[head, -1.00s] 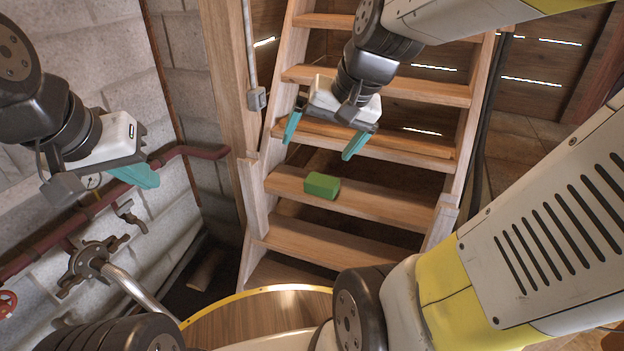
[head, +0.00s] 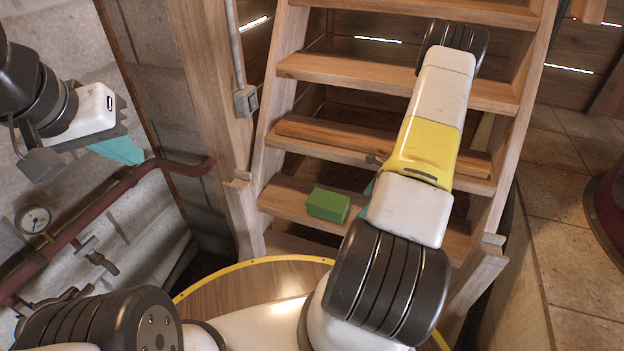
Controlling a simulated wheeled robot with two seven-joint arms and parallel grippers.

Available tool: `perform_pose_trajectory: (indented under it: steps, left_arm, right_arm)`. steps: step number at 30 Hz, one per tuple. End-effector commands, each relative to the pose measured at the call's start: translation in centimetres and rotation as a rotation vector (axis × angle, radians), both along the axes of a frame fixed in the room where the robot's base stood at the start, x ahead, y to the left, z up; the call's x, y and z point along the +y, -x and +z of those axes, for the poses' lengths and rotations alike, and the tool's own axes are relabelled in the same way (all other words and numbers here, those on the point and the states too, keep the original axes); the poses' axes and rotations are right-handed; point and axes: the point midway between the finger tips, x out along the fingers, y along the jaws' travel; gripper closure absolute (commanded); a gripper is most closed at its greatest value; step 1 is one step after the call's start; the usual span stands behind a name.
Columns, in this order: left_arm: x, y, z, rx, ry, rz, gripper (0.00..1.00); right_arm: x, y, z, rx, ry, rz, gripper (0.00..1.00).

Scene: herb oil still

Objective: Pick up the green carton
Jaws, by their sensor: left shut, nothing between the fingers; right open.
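The green carton (head: 328,205) lies on a lower tread of the wooden ladder stair (head: 305,158), near the middle of the view. My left gripper (head: 120,150), with teal fingers, is shut and empty at the left, in front of the block wall and well apart from the carton. My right arm reaches across the stair just right of the carton. Its gripper is mostly hidden behind the arm; only a sliver of a teal finger (head: 369,187) shows close to the carton's right side. Whether it touches the carton cannot be seen.
A dark red pipe (head: 120,190) with a gauge (head: 35,220) and a valve (head: 95,256) runs along the left wall. A round wooden top with a yellow rim (head: 250,264) stands below the stair. Stone floor (head: 560,200) is open at the right.

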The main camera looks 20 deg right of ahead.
Motion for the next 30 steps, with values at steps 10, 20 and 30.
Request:
perform_pose_trajectory:
  steps: [10, 20, 30]
  left_arm:
    - [0.0, 0.0, 0.0, 0.0, 0.0, 0.0, 1.0]
    - [0.0, 0.0, 0.0, 0.0, 0.0, 0.0, 1.0]
    - [0.0, 0.0, 0.0, 0.001, 0.0, 0.0, 1.0]
  right_arm:
    - [2.4, -1.3, -2.1, 0.027, -0.017, -0.052, 0.0]
    - [7.2, -5.4, -2.1, 0.026, -0.015, -0.051, 0.0]
    - [9.2, -7.0, -3.0, 0.029, -0.016, -0.055, 0.0]
